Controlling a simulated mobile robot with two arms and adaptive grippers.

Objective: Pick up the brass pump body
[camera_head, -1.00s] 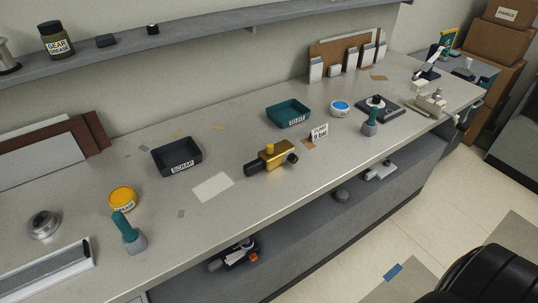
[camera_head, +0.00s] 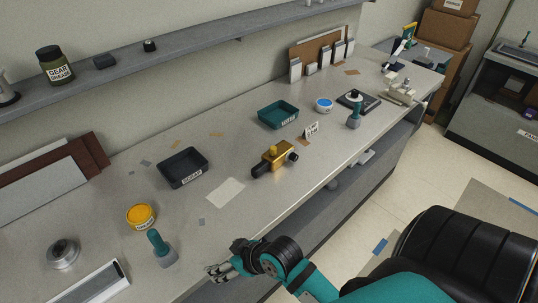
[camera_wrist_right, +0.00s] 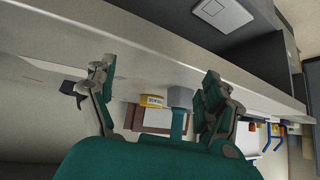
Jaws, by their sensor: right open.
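My left gripper is not in view.
A black scrap tray (camera_head: 183,168), a teal tray (camera_head: 278,116), a yellow tin (camera_head: 141,215) and a green-handled tool (camera_head: 160,246) stand on the bench (camera_head: 240,230). A pale sheet (camera_head: 226,193) lies left of the pump body. A wall shelf (camera_head: 200,42) runs behind.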

